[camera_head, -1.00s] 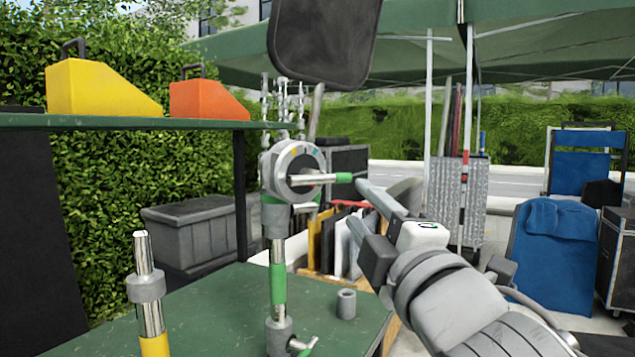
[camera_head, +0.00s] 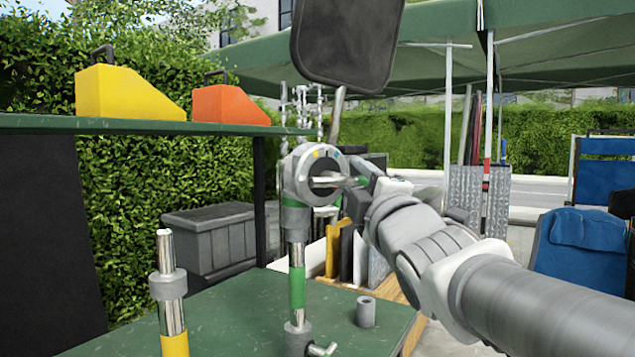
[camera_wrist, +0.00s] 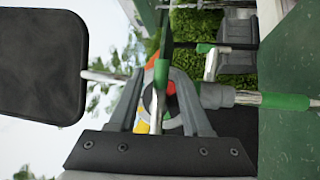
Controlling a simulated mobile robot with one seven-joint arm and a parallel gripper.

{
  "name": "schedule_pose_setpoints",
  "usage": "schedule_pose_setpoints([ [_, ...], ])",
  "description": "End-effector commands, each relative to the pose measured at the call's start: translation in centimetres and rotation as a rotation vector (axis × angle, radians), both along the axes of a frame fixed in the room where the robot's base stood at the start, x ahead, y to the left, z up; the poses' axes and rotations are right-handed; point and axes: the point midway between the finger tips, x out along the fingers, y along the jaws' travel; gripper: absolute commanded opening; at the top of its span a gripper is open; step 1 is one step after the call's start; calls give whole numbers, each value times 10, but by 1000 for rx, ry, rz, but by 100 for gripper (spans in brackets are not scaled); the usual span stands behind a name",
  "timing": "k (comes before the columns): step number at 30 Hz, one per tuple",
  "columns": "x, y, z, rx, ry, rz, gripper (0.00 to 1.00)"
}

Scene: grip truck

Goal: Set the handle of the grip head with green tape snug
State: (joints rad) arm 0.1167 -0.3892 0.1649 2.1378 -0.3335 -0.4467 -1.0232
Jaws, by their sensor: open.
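The grip head (camera_head: 299,178) is a grey round knuckle on a chrome post with green tape (camera_head: 297,287). Its dial face carries small coloured marks. The handle (camera_head: 326,182) is a chrome bar that sticks out from the dial; its green tip shows in the wrist view (camera_wrist: 162,72). My gripper (camera_wrist: 160,78) is open, with one finger on each side of the handle. I see gaps beside the bar, so the fingers do not appear to press on it. The head's ring (camera_wrist: 174,122) lies behind the fingers. In the head view my wrist hides most of the fingers.
A second post with yellow tape (camera_head: 174,345) stands at the left on the green table (camera_head: 240,305). A small grey cylinder (camera_head: 366,312) stands right of the head's post. A dark panel (camera_head: 347,45) hangs above. A shelf (camera_head: 130,124) holds yellow and orange cases.

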Motion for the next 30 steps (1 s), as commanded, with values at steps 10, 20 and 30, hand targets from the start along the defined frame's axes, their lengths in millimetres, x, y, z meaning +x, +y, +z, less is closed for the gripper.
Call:
schedule_pose_setpoints([
  [10, 0, 0, 0, 0, 0, 0, 16],
  [20, 0, 0, 0, 0, 0, 0, 0],
  [30, 0, 1, -1, 55, 38, 6, 0],
])
